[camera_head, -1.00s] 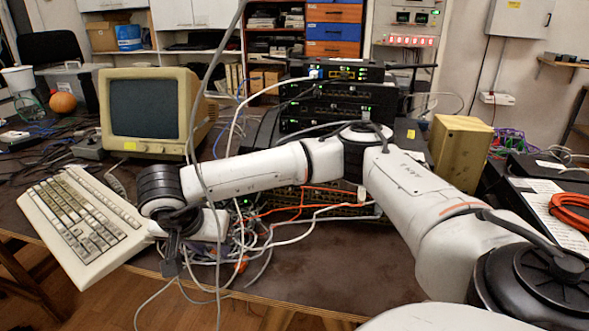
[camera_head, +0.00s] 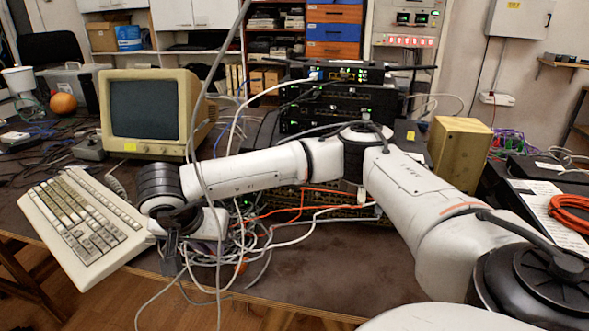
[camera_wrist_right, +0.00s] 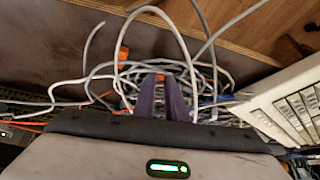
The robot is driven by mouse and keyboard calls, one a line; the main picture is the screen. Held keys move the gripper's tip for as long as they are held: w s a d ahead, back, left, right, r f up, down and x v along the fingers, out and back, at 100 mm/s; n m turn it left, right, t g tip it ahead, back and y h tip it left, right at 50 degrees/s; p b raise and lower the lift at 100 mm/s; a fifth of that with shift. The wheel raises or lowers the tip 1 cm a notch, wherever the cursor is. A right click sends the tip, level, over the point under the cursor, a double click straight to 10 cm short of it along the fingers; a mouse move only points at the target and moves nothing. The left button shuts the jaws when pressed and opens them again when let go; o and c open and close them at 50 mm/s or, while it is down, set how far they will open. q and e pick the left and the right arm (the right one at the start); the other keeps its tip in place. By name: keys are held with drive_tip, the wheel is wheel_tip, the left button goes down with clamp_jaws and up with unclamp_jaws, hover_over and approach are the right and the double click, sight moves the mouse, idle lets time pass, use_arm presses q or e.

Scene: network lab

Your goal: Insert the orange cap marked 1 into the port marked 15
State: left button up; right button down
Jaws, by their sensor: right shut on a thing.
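My right gripper (camera_head: 171,264) hangs low over the cable tangle at the table's front edge, just right of the keyboard. In the right wrist view its two purple fingers (camera_wrist_right: 163,84) are shut on a small orange piece (camera_wrist_right: 160,77), which looks like an orange cap. Its mark cannot be read. A second orange object (camera_wrist_right: 122,53) lies among the cables, apart from the fingers; it also shows in the head view (camera_head: 240,265). The stacked rack units (camera_head: 335,105) with ports stand at the back, partly behind my right arm. No port mark 15 is readable. My left gripper is not in view.
A beige keyboard (camera_head: 85,225) overhangs the table edge at left; a monitor (camera_head: 145,110) stands behind it. Loose white and grey cables (camera_head: 265,240) loop around the gripper. A tan box (camera_head: 460,150) stands at right. The table's front middle (camera_head: 340,265) is clear.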

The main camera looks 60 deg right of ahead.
drive_tip(key=shift+r+p, duration=1.3)
drive_tip(key=shift+r, duration=0.9)
drive_tip(key=shift+s+d+f, duration=0.1)
drive_tip(key=shift+s+d, duration=0.05)
drive_tip(key=shift+d, duration=0.1)
drive_tip(key=shift+m, duration=0.4)
drive_tip(key=s+d, duration=0.1)
drive_tip(key=d, duration=0.1)
drive_tip(key=s+d+p, duration=0.1)
drive_tip(key=d, duration=0.1)
drive_tip(key=s+d+p, duration=0.1)
drive_tip(key=s+d, duration=0.1)
drive_tip(key=shift+d+f, duration=0.2)
drive_tip(key=shift+f, duration=0.1)
drive_tip(key=shift+m+g, duration=0.4)
drive_tip(key=s+d, duration=0.1)
drive_tip(key=d, duration=0.1)
drive_tip(key=s+d, duration=0.1)
drive_tip(key=d, duration=0.1)
drive_tip(key=s+d+r+p, duration=0.1)
drive_tip(key=s+d, duration=0.1)
drive_tip(key=shift+d, duration=0.2)
drive_tip(key=shift+d+r, duration=0.1)
drive_tip(key=shift+d, duration=0.15)
drive_tip(key=shift+w+d, duration=0.3)
drive_tip(key=shift+d, duration=0.35)
drive_tip(key=shift+w+d, duration=0.3)
drive_tip(key=shift+d, duration=0.3)
drive_tip(key=shift+w+d+b, duration=0.35)
drive_tip(key=shift+d, duration=0.45)
